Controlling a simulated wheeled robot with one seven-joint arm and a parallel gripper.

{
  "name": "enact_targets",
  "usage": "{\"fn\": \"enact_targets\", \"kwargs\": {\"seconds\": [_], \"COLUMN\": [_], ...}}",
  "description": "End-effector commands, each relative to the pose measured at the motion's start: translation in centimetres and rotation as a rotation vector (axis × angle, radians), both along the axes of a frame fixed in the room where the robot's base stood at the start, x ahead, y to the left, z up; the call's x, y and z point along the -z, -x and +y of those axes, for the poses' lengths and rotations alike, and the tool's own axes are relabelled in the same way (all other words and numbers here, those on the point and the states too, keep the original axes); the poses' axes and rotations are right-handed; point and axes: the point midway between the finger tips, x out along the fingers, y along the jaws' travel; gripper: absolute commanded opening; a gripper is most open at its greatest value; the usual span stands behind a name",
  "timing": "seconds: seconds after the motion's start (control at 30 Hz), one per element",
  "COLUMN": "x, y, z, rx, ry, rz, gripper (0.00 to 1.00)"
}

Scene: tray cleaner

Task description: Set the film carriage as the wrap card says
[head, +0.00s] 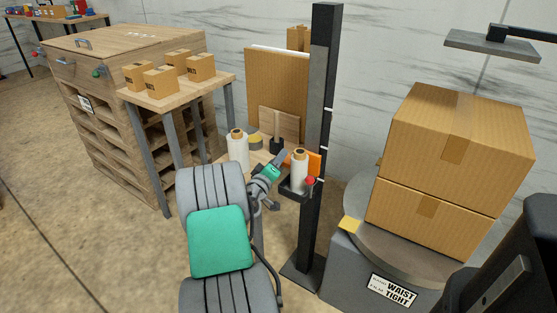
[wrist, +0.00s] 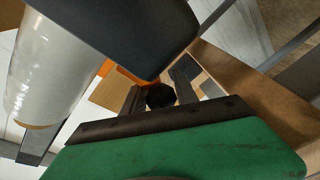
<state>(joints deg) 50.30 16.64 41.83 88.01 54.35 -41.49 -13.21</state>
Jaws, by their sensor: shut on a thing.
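The film carriage (head: 292,189) is a dark bracket low on the black mast (head: 322,110), carrying an upright white film roll (head: 299,168). A red knob (head: 310,181) sits on its right side. In the wrist view the roll (wrist: 50,65) and a dark carriage block (wrist: 115,25) are close. My gripper (head: 283,155) is left of the carriage; in the wrist view its fingers (wrist: 158,90) are shut on a small black knob (wrist: 160,96). What the knob joins is hidden. The wrap card (head: 393,291) on the turntable base reads WAIST and TIGHT beside smaller labels.
Two stacked cartons (head: 450,165) stand on the round turntable (head: 350,215) at the right. Behind my gripper are a second film roll (head: 237,150) and an orange panel (head: 313,164). A small table (head: 163,101) with several boxes is at the left.

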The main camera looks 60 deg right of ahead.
Motion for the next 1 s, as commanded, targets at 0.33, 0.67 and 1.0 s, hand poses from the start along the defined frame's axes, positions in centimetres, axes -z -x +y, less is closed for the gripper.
{"fn": "enact_targets", "kwargs": {"seconds": [0.33, 0.67, 1.0], "x": [0.27, 0.35, 0.40], "y": [-0.10, -0.14, -0.17], "z": [0.10, 0.13, 0.16], "rx": [-0.003, -0.003, -0.005], "ry": [-0.005, -0.006, -0.008], "rz": [-0.001, -0.002, -0.002], "gripper": [0.00, 0.00, 0.00]}}
